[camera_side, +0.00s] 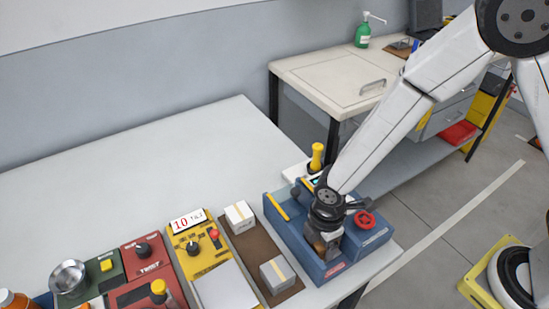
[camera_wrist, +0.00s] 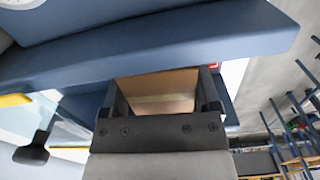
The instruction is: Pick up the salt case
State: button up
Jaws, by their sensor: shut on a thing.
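My gripper (camera_side: 326,238) points down inside the blue dock unit (camera_side: 286,236) at the right end of the table. It is shut on a tan box (camera_side: 316,240), which sits low in the dock and is partly hidden by the fingers. In the wrist view, the tan box (camera_wrist: 156,88) lies between the two fingers (camera_wrist: 160,98). I can read no label on it, so I cannot tell if it is the salt case.
A red handwheel (camera_side: 364,219) and a yellow-topped lever (camera_side: 316,157) stand close to my gripper. Left of the mat are a yellow panel (camera_side: 201,257) with a display, a red panel (camera_side: 146,258) and a metal bowl (camera_side: 68,276). The table's back area is clear.

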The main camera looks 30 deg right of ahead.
jog(key=shift+r, duration=0.1)
jog(key=shift+r, duration=4.9)
jog(key=shift+a, duration=0.1)
jog(key=shift+s+a+r+m, duration=0.2)
jog(key=shift+s+a+m, duration=0.35)
jog(key=shift+s+a, duration=0.15)
jog(key=shift+s+a+r+m, duration=0.2)
jog(key=shift+s+a+m, duration=0.4)
jog(key=shift+s+a, duration=0.05)
jog(key=shift+s+a+r+m, duration=0.2)
jog(key=shift+s+a+m, duration=0.35)
jog(key=shift+s+a, duration=0.15)
jog(key=w+a+f, duration=0.4)
jog(key=w+a, duration=0.1)
jog(key=w, duration=0.3)
send_over(260, 250)
jog(key=f, duration=0.2)
jog(key=s+f, duration=0.1)
jog(key=f, duration=0.1)
jog(key=shift+d+f, duration=0.15)
jog(key=shift+d, duration=0.05)
jog(key=shift+w+a+f, duration=0.25)
jog(key=shift+w+f, duration=0.25)
jog(key=shift+f, duration=0.05)
